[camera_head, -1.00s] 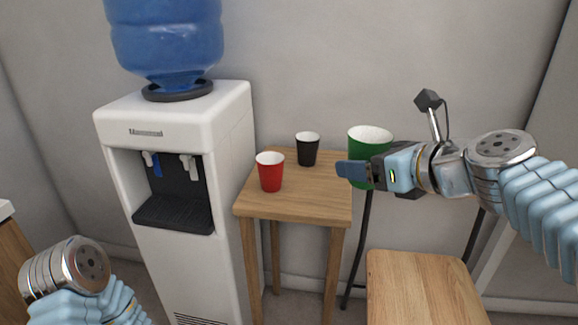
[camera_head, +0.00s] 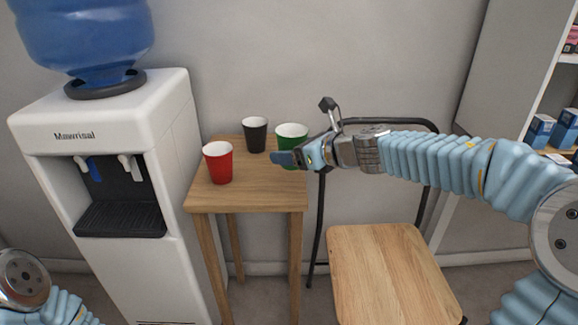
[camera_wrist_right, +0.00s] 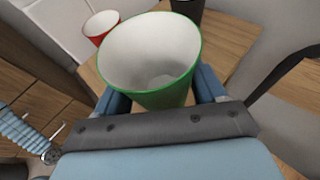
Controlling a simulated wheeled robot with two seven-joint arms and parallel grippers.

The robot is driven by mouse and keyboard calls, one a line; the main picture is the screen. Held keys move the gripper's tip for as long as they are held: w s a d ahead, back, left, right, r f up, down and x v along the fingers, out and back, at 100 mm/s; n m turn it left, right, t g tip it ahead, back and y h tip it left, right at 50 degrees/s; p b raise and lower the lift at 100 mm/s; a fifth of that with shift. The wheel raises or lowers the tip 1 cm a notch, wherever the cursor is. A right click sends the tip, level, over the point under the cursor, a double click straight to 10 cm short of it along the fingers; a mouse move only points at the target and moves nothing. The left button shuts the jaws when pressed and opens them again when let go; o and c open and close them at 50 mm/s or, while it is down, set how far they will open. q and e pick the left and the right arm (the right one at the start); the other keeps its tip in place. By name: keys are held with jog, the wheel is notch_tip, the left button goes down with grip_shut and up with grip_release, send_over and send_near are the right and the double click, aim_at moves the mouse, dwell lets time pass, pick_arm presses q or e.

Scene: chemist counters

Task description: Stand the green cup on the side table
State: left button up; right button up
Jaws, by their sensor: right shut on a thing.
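The green cup (camera_head: 292,131) is upright in my right gripper (camera_head: 288,159), at the right back part of the side table (camera_head: 252,188) in the head view. Whether its base touches the tabletop is hidden behind the gripper. In the right wrist view the green cup (camera_wrist_right: 160,92) sits between the two blue fingers (camera_wrist_right: 160,98), its white inside empty. My right gripper is shut on it. My left gripper is out of view; only part of my left arm shows at the lower left.
A red cup (camera_head: 218,165) and a black cup (camera_head: 256,136) stand on the side table, the black one close left of the green cup. The table's front right is bare. A water dispenser (camera_head: 180,130) stands left, a wooden-seated chair (camera_head: 390,275) right, a wall behind.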

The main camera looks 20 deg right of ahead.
aim_at(290, 180)
jog(key=shift+w+f, duration=0.6)
jog(key=shift+f, duration=0.15)
jog(key=f+b, duration=0.1)
jog(key=f, duration=0.1)
jog(key=w+f+b, duration=0.1)
jog(key=f, duration=0.1)
jog(key=shift+f+b, duration=0.1)
jog(key=shift+b, duration=0.2)
jog(key=shift+f, duration=0.1)
jog(key=o, duration=1)
jog(key=shift+s+d+r, duration=0.1)
jog(key=shift+r, duration=0.3)
jog(key=v, duration=1.1)
jog(key=shift+s+d, duration=0.15)
jog(key=shift+s, duration=0.25)
